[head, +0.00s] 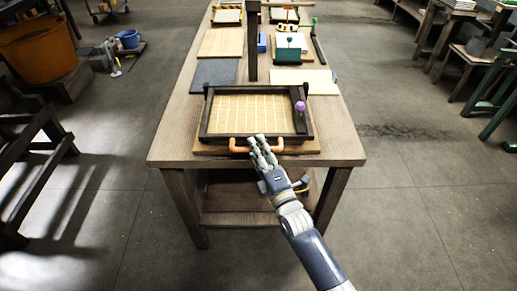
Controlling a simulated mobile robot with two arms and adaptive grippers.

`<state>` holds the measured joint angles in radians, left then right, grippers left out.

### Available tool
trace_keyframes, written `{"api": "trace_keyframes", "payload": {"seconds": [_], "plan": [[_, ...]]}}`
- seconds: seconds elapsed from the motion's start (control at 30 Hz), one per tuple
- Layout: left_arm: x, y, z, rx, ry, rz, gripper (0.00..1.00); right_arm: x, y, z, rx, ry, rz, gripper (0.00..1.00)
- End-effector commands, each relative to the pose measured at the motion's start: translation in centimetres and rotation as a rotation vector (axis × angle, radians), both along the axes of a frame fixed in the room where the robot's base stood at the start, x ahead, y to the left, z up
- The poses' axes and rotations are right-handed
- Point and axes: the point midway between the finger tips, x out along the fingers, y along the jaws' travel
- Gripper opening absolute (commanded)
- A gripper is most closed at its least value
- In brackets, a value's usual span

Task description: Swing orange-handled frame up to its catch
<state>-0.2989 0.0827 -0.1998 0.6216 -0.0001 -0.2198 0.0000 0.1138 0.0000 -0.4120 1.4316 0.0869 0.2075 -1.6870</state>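The dark wooden frame (207,112) lies flat at the near end of the bench, with a pale ribbed panel (258,113) inside it. Its orange handle (238,147) sticks out along the near edge. My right gripper (258,143) is at the handle, its fingers overlapping the handle's middle and right part. The fingers look close together, but whether they are closed around the handle is unclear. A dark upright post (251,45) stands behind the frame; I cannot make out a catch on it. A purple knob (300,106) is at the frame's right side. My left gripper is out of view.
The wooden bench (175,135) runs away from me. Behind the frame lie a grey mat (215,73), a cream sheet (304,81) and a green-handled box (289,48).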

Motion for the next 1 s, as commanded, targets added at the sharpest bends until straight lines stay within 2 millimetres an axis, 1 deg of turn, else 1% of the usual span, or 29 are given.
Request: {"api": "trace_keyframes", "payload": {"seconds": [0.23, 0.27, 0.3, 0.37, 0.4, 0.6, 0.77, 0.87, 1.0], "plan": [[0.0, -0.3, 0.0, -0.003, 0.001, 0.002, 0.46, 0.0, 0.0, 0.0, 0.000, 0.000, 0.000, 0.33], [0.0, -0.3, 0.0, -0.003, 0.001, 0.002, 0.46, 0.0, 0.0, 0.0, 0.000, 0.000, 0.000, 0.26], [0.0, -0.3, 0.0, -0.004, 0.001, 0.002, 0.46, 0.0, 0.0, 0.0, 0.000, 0.000, 0.000, 0.17], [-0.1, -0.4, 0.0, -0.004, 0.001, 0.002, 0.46, 0.0, 0.0, 0.0, 0.000, 0.000, 0.000, 0.04], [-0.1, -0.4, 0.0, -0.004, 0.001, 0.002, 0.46, 0.0, 0.0, 0.0, 0.000, 0.000, 0.000, 0.00], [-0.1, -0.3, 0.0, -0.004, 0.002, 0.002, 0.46, 0.0, 0.0, 0.0, 0.000, 0.001, 0.000, 0.00], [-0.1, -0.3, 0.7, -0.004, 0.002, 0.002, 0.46, 0.2, 0.0, 0.6, 0.000, 0.011, 0.000, 0.00], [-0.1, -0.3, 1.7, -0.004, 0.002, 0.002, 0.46, 0.4, 0.0, 1.4, 0.000, 0.026, 0.000, 0.00], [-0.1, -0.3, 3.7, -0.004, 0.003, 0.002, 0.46, 0.9, 0.1, 3.1, 0.000, 0.061, 0.000, 0.00]]}}
